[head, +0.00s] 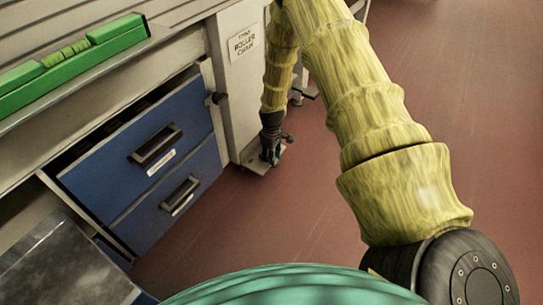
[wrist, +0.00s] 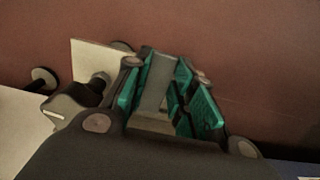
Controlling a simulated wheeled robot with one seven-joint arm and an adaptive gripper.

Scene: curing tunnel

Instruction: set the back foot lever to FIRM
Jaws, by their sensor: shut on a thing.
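My gripper (head: 270,148) is down at floor level by the foot of the pale cabinet post in the head view, pointing downward. In the wrist view the teal-padded fingers of my gripper (wrist: 163,92) are closed around a grey flat bar, the foot lever (wrist: 158,78). Its lower part is hidden between the pads. A pale foot plate (head: 257,166) lies beside the gripper. In the wrist view a pale plate (wrist: 92,58) shows left of the fingers. No FIRM marking is readable, so the lever's setting cannot be told.
A dark round knob (wrist: 43,77) is left of the fingers in the wrist view. The pale post (head: 240,75) bears a roller chain sign. Blue drawers (head: 140,135) stand partly out at left. The red floor (head: 270,225) is open to the right.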

